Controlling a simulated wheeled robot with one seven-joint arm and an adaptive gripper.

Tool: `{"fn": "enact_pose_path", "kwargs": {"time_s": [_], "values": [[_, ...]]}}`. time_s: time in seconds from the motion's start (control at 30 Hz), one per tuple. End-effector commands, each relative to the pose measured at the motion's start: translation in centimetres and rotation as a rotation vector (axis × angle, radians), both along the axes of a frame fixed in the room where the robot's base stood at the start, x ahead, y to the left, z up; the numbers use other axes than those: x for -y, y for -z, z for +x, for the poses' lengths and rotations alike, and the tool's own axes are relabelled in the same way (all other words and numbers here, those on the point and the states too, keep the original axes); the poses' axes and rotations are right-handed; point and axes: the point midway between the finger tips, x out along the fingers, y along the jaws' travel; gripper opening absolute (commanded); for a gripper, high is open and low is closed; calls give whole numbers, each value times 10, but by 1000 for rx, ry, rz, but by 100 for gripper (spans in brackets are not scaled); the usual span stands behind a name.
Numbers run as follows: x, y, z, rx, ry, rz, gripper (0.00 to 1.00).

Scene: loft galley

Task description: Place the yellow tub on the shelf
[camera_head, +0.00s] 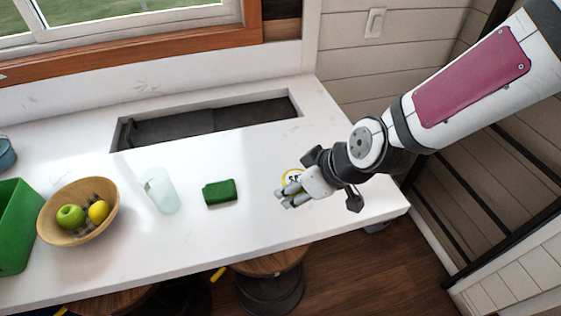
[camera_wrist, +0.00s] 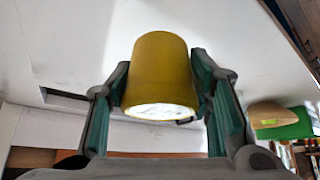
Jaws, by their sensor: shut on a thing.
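The yellow tub (camera_wrist: 160,65) sits between the two fingers of my gripper (camera_wrist: 160,95) in the wrist view, with a finger pad against each side. Its pale round end faces the camera. In the head view my gripper (camera_head: 287,197) is over the right part of the white counter, and only a bit of the tub's yellow edge (camera_head: 292,173) shows behind it. The gripper hides the rest. I cannot tell whether the tub touches the counter. No shelf can be clearly made out.
A green cloth or sponge (camera_head: 220,193), a translucent cup (camera_head: 160,190), a wooden bowl (camera_head: 50,229) with fruit and a green crate (camera_head: 14,215) stand to the left on the counter (camera_head: 130,245). A sunken basin (camera_head: 205,120) lies behind. Stools stand below the front edge.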

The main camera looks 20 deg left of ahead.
Motion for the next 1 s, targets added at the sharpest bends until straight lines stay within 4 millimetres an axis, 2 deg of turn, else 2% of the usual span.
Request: {"fn": "enact_pose_path", "kwargs": {"time_s": [0.3, 0.5, 0.67, 0.9, 1.0], "values": [[-40, 7, 60, 1, -5, 2, 14], [-56, 9, 87, 0, -4, 1, 14], [-59, 13, 93, -3, -2, -1, 14], [-59, 40, 92, -3, -2, -1, 14], [-59, 44, 92, -2, -2, -1, 14]]}}
